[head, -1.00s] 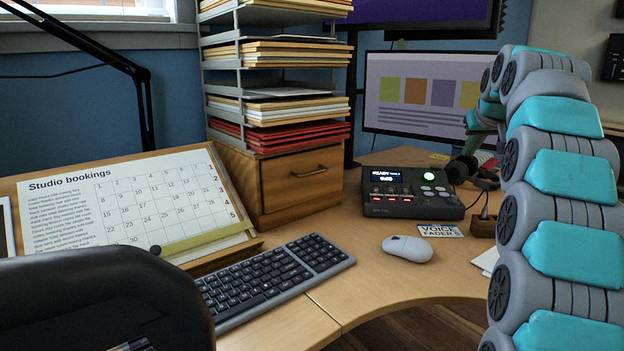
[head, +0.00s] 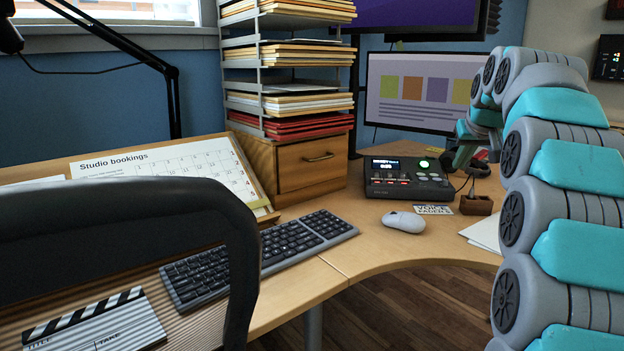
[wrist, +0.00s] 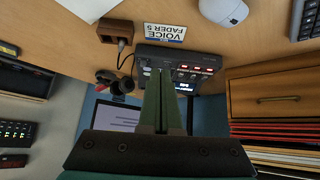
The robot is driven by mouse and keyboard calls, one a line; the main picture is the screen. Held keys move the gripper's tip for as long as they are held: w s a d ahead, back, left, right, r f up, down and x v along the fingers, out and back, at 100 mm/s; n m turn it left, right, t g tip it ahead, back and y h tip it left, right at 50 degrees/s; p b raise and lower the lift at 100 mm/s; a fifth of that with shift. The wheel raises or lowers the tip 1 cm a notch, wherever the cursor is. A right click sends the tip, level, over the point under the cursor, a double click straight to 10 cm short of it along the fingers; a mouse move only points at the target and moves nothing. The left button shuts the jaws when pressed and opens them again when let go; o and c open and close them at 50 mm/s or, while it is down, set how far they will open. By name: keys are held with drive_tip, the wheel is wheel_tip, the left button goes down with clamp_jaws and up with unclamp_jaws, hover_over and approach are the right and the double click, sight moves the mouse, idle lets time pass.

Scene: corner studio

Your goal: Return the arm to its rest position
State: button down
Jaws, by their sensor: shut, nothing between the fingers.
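My arm rises along the right side of the head view and bends over at the top. The fingers hide part of the console in the wrist view.
A black chair back (head: 120,215) stands close in front at the left. The desk (head: 350,235) holds a keyboard (head: 255,258), mouse (head: 403,222), calendar board (head: 190,165) and paper rack (head: 285,75). A monitor (head: 420,90) stands behind. Wooden floor (head: 390,305) shows below the desk edge.

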drive_tip(key=s+a+f+g+y, duration=0.1)
drive_tip(key=s+a+f+g, duration=0.1)
drive_tip(key=s+a+f, duration=0.7)
drive_tip(key=s+a+f+n+g, duration=0.1)
drive_tip(key=s+a+f+g, duration=0.3)
drive_tip(key=s, duration=0.9)
drive_tip(key=s+a+f+g+y, duration=0.1)
drive_tip(key=s+a+f, duration=0.3)
drive_tip(key=s+f, duration=0.55)
drive_tip(key=s+a+f+g, duration=0.1)
drive_tip(key=s+f, duration=0.2)
drive_tip(key=s, duration=0.6)
drive_tip(key=s+a+f+g, duration=0.1)
drive_tip(key=s+f, duration=0.3)
drive_tip(key=s, duration=0.5)
drive_tip(key=shift+s+f+g+h, duration=0.2)
drive_tip(key=shift+s+g+h, duration=0.05)
drive_tip(key=shift+g+h, duration=0.15)
drive_tip(key=shift+d, duration=0.1)
